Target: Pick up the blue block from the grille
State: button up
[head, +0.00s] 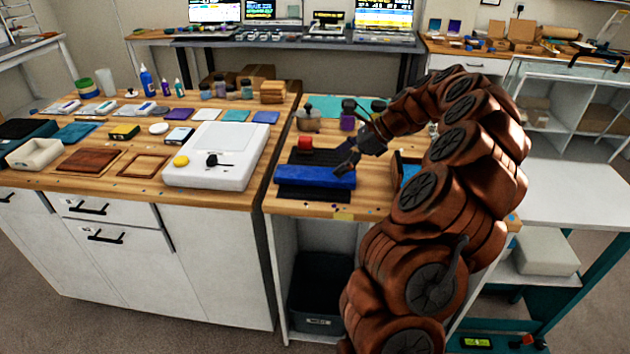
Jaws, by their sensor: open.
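The blue block (315,176) is a long flat bar lying on the dark grille (300,194) near the front edge of the right-hand counter. My gripper (345,165) is just above the right end of the block, with its dark fingers apart and nothing seen between them. I cannot tell whether a fingertip touches the block. The rear part of the grille is partly hidden behind the block.
A red-topped object (305,143) stands just behind the block. A grey pot (308,118) and a purple item (347,123) are farther back. A white machine (215,155) stands on the left counter. A framed blue panel (409,171) is right of the gripper, partly behind my arm.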

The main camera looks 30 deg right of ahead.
aim_at(317, 173)
jog(key=shift+w+p+x, duration=0.25)
jog(key=shift+p+x, duration=0.25)
jog(key=shift+x, duration=3.2)
jog(key=shift+a+r, duration=0.1)
jog(key=shift+r, duration=0.15)
jog(key=c, duration=1.6)
